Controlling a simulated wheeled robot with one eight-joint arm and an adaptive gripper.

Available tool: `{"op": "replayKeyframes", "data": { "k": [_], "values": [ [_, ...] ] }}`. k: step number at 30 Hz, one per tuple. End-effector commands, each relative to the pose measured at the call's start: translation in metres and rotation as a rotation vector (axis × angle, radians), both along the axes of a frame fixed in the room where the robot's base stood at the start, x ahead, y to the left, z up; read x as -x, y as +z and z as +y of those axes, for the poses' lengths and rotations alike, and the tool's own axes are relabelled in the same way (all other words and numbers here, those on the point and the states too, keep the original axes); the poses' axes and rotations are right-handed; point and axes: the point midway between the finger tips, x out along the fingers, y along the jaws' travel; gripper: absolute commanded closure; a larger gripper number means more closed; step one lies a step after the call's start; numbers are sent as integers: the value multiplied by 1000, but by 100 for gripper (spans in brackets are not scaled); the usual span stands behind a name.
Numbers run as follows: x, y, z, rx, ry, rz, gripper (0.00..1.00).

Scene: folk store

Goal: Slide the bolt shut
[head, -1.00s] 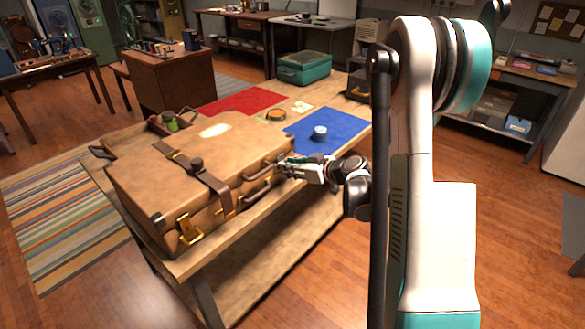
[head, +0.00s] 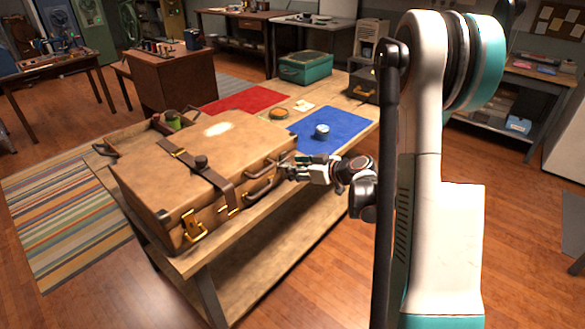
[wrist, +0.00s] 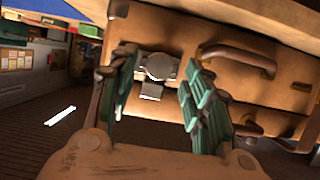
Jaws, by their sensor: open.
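A large tan suitcase (head: 200,160) lies closed on the wooden workbench. A grey metal fitting, which looks like the bolt (wrist: 158,68), is on its front side and has a rounded knob above a small plate. My gripper (head: 287,173) is at the suitcase's right end, by the front face. In the wrist view my gripper (wrist: 160,85) is open, its green-padded fingers on either side of the fitting. I cannot tell whether a finger touches it. In the head view the fitting is hidden behind the gripper or too small to make out.
A brown handle (wrist: 238,58) is right of the fingers in the wrist view. Brass latches (head: 190,230) and a strap (head: 205,172) are on the suitcase. A blue mat (head: 340,125) with a small round tin (head: 321,132) lies behind. The floor right of the workbench (head: 230,245) is clear.

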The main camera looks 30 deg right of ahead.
Motion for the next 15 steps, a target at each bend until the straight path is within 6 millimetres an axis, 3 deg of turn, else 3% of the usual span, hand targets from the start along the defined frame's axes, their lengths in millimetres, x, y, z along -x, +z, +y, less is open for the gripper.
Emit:
{"op": "replayKeyframes", "data": {
  "k": [9,15],
  "values": [
    [56,25,-21,-2,-4,0,55],
    [80,35,-29,0,-2,0,55]
  ]
}}
